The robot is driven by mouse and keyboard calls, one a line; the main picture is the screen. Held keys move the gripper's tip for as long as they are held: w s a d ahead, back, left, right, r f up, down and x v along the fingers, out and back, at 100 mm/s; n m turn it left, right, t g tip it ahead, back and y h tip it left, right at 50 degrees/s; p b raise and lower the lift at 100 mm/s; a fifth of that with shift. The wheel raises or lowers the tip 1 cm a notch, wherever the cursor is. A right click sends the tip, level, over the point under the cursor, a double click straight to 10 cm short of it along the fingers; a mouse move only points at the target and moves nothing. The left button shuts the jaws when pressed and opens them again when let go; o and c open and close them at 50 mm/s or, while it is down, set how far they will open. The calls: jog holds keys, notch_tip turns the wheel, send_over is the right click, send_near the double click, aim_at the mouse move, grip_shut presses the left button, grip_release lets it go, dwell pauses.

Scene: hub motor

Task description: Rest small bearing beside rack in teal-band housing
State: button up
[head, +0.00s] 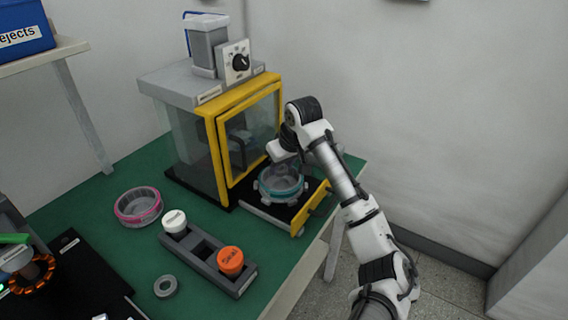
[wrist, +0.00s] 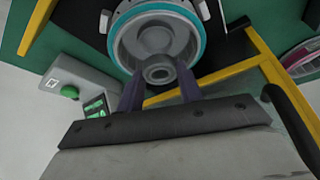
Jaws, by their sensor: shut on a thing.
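The teal-band housing (head: 281,192) stands on the pulled-out tray of the yellow-framed press. In the wrist view its teal rim (wrist: 203,32) and grey inner bore fill the top. My gripper (wrist: 160,78) is shut on a small grey ring-shaped bearing (wrist: 159,70). The bearing overlaps the near side of the housing in that view; I cannot tell whether it touches. In the head view my gripper hangs over the housing and the bearing cannot be made out. The rack (head: 208,258) lies on the green table with a white cap and an orange cap in it.
Another grey ring (head: 165,286) lies beside the rack. A pink-band housing (head: 138,206) stands left of the press (head: 217,140). The press's yellow door frame (head: 222,160) rises close behind the tray. A black board (head: 68,280) lies at lower left. Green table shows between these.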

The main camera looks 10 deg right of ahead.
aim_at(284, 174)
dwell(0.4)
jog(key=shift+s+f+b, duration=0.1)
jog(key=shift+f+b, duration=0.3)
jog(key=shift+f, duration=0.5)
jog(key=shift+f, duration=0.1)
jog(key=shift+f, duration=0.55)
jog(key=shift+f, duration=0.1)
jog(key=shift+f, duration=0.35)
jog(key=shift+f, duration=0.3)
dwell(2.0)
jog(key=o, duration=1.2)
jog(key=shift+d, duration=0.1)
